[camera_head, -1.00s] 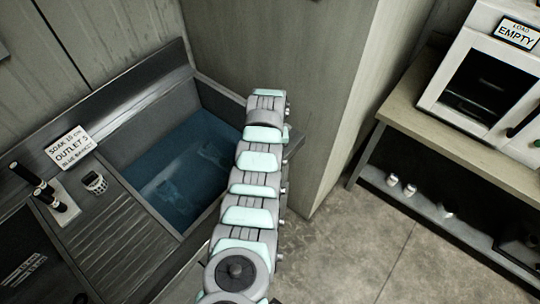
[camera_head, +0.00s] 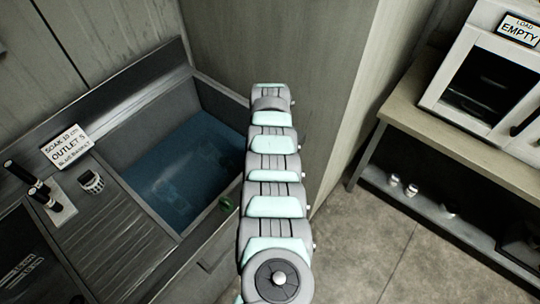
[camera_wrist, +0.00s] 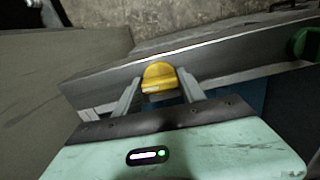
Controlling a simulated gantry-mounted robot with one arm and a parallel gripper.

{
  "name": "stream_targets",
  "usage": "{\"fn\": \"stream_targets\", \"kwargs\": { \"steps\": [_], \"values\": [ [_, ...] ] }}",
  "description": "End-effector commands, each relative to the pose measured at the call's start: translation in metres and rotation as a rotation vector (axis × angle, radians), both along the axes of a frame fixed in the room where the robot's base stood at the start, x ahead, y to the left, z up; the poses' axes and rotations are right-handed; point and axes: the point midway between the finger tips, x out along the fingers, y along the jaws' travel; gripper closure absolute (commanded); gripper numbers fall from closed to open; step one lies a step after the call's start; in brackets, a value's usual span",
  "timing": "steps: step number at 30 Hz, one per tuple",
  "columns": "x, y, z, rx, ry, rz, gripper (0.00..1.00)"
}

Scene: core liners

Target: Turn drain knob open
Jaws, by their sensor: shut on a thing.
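A yellow knob (camera_wrist: 158,75) sits on the grey rim of the sink in the wrist view. My gripper (camera_wrist: 160,80) is shut on it, with one finger on each side. A green knob (camera_wrist: 305,43) is on the same rim at the right edge of the wrist view. It also shows in the head view (camera_head: 227,203), just left of my arm. The sink basin (camera_head: 122,142) holds blue water. In the head view my arm hides the yellow knob and my gripper. I cannot tell from a label which knob is the drain.
Black-handled tools (camera_head: 35,185) and a small cup (camera_head: 90,181) stand at the left. A bench (camera_head: 445,135) with a white oven (camera_head: 465,75) is at the right. A wall stands behind my arm.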

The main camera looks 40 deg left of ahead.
Motion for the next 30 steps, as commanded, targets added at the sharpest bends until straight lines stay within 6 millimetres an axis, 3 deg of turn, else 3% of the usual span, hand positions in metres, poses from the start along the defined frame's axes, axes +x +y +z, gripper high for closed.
{"fn": "stream_targets", "kwargs": {
  "steps": [19,20,27,30],
  "values": [
    [-0.0002,0.0000,-0.0008,0.000,0.000,0.053,0.93],
    [-0.0002,0.0000,-0.0008,0.000,0.000,0.053,0.52],
    [-0.0002,-0.0001,-0.0006,0.000,0.000,0.052,0.32],
    [-0.0001,0.0000,-0.0004,0.000,0.000,0.052,0.31]
  ]
}}
